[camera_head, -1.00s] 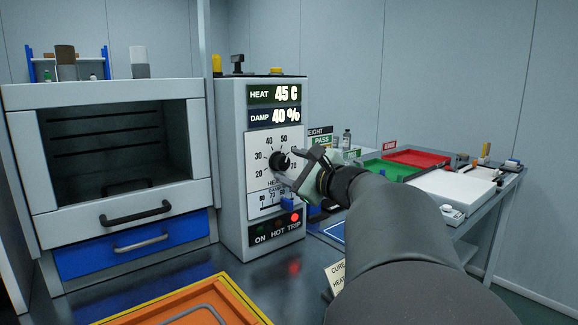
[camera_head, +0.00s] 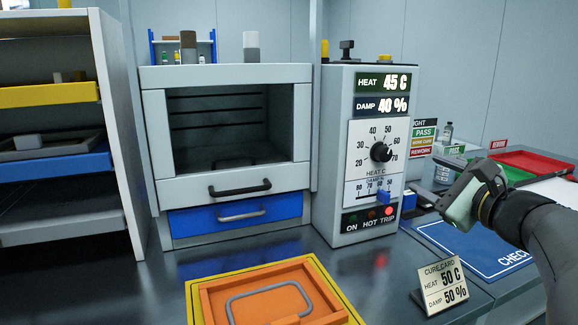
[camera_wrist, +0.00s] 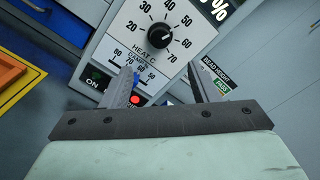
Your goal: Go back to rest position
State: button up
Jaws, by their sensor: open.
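My gripper (camera_head: 428,192) is open and empty, to the right of the control box (camera_head: 334,150) and apart from the black heat knob (camera_head: 381,152). In the wrist view its two fingers (camera_wrist: 160,85) stand apart below the knob (camera_wrist: 160,36), with the lower dial panel between them. The display (camera_head: 383,94) reads HEAT 45 C and DAMP 40 %. The blue damp slider (camera_head: 383,197) sits toward the right of its scale. The red TRIP light (camera_head: 389,210) is lit.
A cure card (camera_head: 443,288) reading 50 C and 50 % stands on the counter before the blue mat (camera_head: 470,250). An orange tray (camera_head: 320,292) lies at the front. The open-fronted oven (camera_head: 232,190) and shelves (camera_head: 125,150) stand left. Red and green trays lie right.

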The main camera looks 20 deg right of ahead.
jog(key=w+a+f+n+g+y+p, duration=0.1)
jog(key=a+f+n+g+y+p, duration=0.2)
jog(key=a+n+g+p, duration=0.55)
jog(key=w+a+f+n+g+y+p, duration=0.1)
jog(key=a+f+n+g+y+p, duration=0.25)
jog(key=a, duration=1.05)
jog(key=s+a+f+n+g+h+p, duration=0.1)
jog(key=s+a+n+g+h+p, duration=0.4)
jog(key=s+a+n+p, duration=0.3)
jog(key=s+n+h+p, duration=0.1)
jog(key=s+n+p, duration=0.2)
jog(key=n, duration=0.4)
jog(key=shift+s+f+n+g+p, duration=0.2)
jog(key=shift+s+n+g+p, duration=0.15)
jog(key=shift+p, duration=0.55)
